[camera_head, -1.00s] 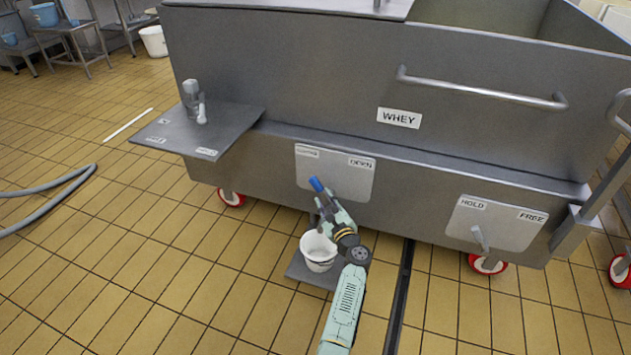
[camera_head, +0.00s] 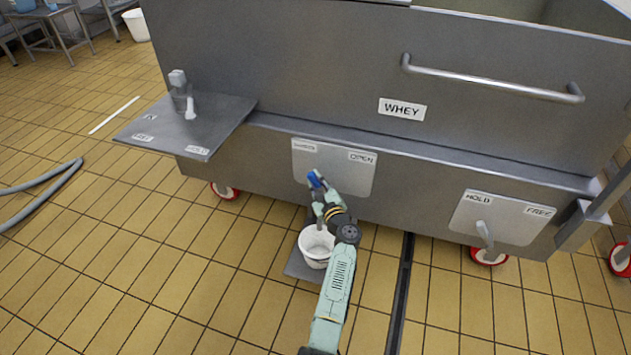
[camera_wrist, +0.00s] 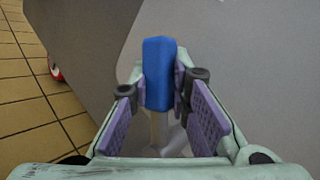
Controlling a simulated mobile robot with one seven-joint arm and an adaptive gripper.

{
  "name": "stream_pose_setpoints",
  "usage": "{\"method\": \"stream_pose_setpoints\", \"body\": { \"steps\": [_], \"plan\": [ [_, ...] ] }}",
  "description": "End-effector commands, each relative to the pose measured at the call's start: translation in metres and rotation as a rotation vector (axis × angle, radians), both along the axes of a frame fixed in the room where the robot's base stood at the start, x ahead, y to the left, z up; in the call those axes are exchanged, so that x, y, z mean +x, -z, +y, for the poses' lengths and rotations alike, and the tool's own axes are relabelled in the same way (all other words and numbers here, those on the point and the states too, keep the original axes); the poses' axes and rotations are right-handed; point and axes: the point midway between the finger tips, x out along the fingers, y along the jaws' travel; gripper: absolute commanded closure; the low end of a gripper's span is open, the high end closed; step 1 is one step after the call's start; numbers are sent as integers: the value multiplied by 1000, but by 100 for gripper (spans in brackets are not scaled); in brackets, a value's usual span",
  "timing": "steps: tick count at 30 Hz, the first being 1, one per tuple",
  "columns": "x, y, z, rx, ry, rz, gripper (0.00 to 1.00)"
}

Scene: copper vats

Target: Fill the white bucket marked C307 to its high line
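The white bucket (camera_head: 309,251) stands on a grey plate on the floor below the vat marked WHEY. My arm partly covers it; no C307 mark, high line or fill level can be made out. A blue handle (camera_head: 313,178) sits in front of the vat's valve panel (camera_head: 350,180), whose right label reads OPEN; the left label is too small to read. My gripper (camera_head: 317,188) is at this handle. In the wrist view the blue handle (camera_wrist: 160,75) stands between my fingertips, which press close on both sides. The outlet is hidden.
A second panel marked HOLD and FREE (camera_head: 503,217) with a grey lever is at right. A shelf with a small tap (camera_head: 186,130) juts out at left. Red wheels carry the vat. A hose (camera_head: 40,190) lies on the floor at far left. A drain channel runs right of the bucket.

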Motion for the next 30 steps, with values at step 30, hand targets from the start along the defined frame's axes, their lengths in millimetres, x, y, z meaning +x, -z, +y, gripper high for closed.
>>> {"method": "stream_pose_setpoints", "body": {
  "steps": [30],
  "plan": [
    [1,0,-10,28,1,-13,100]
  ]
}}
